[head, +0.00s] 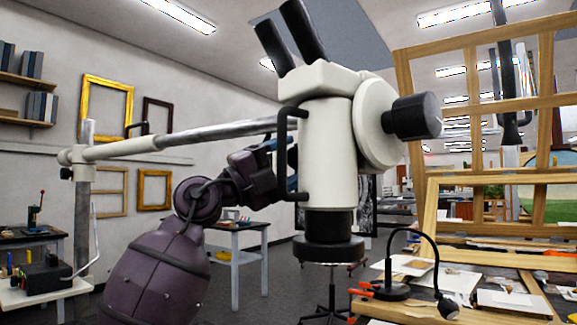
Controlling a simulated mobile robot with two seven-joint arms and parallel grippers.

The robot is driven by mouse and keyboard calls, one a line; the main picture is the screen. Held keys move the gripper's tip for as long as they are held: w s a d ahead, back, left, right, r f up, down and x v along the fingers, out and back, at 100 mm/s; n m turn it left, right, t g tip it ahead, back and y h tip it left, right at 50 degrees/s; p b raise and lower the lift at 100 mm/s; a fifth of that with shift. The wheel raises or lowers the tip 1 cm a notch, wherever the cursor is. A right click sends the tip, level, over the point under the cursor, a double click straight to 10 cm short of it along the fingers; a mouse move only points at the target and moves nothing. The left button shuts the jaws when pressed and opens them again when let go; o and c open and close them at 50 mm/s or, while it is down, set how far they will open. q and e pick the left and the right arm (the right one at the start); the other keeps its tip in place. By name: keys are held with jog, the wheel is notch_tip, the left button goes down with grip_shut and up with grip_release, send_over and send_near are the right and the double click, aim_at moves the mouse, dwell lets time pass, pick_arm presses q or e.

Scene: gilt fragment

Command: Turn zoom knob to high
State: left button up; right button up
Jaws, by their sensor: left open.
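A large cream stereo microscope (325,140) hangs in the middle of the head view, with two black eyepieces on top and a black ring-shaped objective below. A black cylindrical knob (413,117) sticks out to the right from its round side housing; I take it to be the zoom knob. No high mark is readable on it. My left gripper (283,166) is at the left side of the microscope body, by the black C-shaped handle (303,150). It is open and apart from the knob. Its fingertips are partly hidden by the handle and body. My right gripper is out of view.
A metal boom arm (190,138) runs left from the microscope to an upright post (82,210). At right, a wooden frame (475,60) stands close behind the knob. A black gooseneck lamp (400,270) and papers lie on the worktable below.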

pick_arm(q)
jog(key=shift+d+r, duration=0.1)
jog(key=shift+d, duration=0.05)
jog(key=c, duration=0.9)
